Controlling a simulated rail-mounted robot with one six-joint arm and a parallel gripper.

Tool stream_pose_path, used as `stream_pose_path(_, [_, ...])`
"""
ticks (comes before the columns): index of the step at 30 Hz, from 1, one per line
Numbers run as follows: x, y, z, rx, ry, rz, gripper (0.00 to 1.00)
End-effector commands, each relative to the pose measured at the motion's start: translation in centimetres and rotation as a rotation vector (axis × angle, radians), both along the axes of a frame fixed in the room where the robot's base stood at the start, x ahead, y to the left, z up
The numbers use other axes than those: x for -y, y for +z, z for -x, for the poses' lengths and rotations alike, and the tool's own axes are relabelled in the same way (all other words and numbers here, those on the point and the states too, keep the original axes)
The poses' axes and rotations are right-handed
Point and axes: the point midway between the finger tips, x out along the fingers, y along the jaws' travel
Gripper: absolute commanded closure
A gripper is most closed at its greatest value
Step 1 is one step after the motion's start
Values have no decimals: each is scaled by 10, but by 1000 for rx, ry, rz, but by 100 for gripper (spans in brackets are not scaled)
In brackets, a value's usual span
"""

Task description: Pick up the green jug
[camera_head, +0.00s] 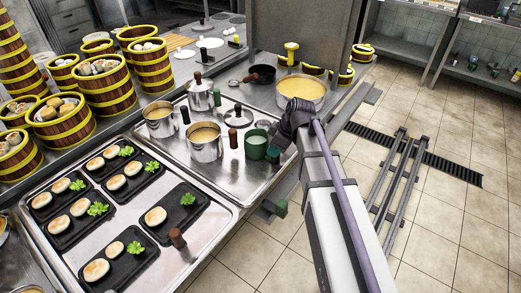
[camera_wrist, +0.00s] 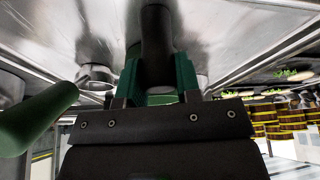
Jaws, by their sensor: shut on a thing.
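In the wrist view my gripper (camera_wrist: 158,80) has green parts on both sides of a dark upright cylinder. The jug's body is mostly hidden there, and the exact grip contact cannot be made out. I cannot tell whether the jug is clear of the counter.
A steel pot (camera_head: 205,150) stands close left of the jug, with another pot (camera_head: 159,126) beyond. A wide pan (camera_head: 301,93) sits behind. Black trays (camera_head: 168,222) with buns lie front left. Steamer towers (camera_head: 110,100) stand at the left. Open tiled floor (camera_head: 450,220) lies right.

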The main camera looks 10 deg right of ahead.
Motion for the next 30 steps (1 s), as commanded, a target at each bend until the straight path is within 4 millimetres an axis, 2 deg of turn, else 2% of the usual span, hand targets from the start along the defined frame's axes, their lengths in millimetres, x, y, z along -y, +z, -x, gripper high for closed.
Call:
stream_pose_path(5, [0,1,0,0,0,0,100])
stream_pose_path(8, [0,8,0,0,0,0,100])
stream_pose_path(11, [0,24,0,0,0,0,100])
stream_pose_path(18, [0,83,0,0,0,0,100])
stream_pose_path(21, [0,99,0,0,0,0,100])
stream_pose_path(24, [0,104,0,0,0,0,100])
stream_pose_path(30, [0,100,0,0,0,0,100])
